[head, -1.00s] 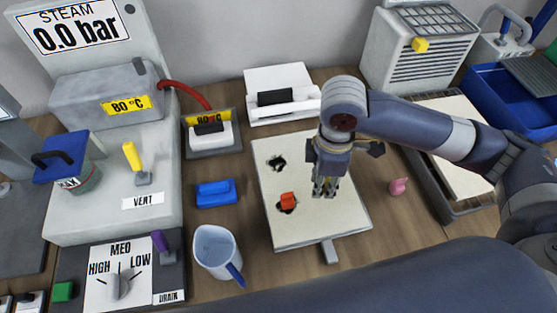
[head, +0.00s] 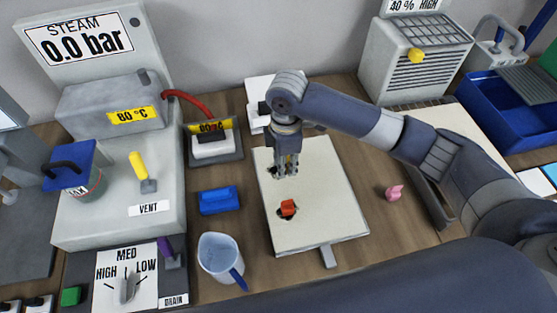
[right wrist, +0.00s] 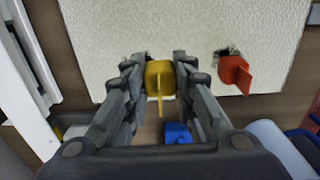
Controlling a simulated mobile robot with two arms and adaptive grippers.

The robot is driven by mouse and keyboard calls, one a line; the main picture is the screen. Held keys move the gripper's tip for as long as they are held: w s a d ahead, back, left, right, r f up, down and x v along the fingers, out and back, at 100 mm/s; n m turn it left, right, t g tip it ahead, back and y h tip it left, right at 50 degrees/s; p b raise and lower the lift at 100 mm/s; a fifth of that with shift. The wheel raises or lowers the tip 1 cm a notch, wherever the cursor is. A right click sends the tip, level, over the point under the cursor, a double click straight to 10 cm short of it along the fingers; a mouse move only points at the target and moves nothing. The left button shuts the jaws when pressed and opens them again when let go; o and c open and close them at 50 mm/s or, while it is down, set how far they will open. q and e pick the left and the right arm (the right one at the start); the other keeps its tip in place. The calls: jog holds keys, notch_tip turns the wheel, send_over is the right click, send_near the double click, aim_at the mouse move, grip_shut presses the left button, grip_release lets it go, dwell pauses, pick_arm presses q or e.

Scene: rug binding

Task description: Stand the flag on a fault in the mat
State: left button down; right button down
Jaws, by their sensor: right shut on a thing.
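The cream mat (head: 325,205) lies on the bench in the head view. A red flag (head: 288,208) stands at a dark fault on its nearer part; it also shows in the right wrist view (right wrist: 234,72). My right gripper (head: 287,174) is over the mat's far left part, at another dark fault (head: 271,170). It is shut on a yellow flag (right wrist: 159,78), seen between the fingers in the right wrist view. That fault is partly hidden by the fingers, and I cannot tell whether the flag touches the mat. My left gripper is not in view.
A blue block (head: 219,200) and a jug (head: 220,258) stand left of the mat. A white device (head: 258,118) is behind it, partly hidden by my arm. A pink object (head: 394,192) lies on clear wood to the right. The steam unit (head: 120,200) fills the left.

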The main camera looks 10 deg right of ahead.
jog(key=shift+w+a+f, duration=0.1)
jog(key=shift+w+a, duration=0.2)
jog(key=shift+w, duration=0.35)
jog(key=shift+w+a, duration=0.25)
jog(key=shift+w, duration=0.35)
notch_tip(320, 180, down, 3)
jog(key=shift+r+p, duration=0.2)
jog(key=shift+p, duration=0.55)
jog(key=shift+f, duration=0.5)
jog(key=c, duration=1.3)
grip_release()
jog(key=shift+f, duration=0.1)
jog(key=shift+c, duration=0.2)
notch_tip(320, 180, up, 12)
jog(key=b, duration=0.2)
jog(key=shift+b, duration=0.3)
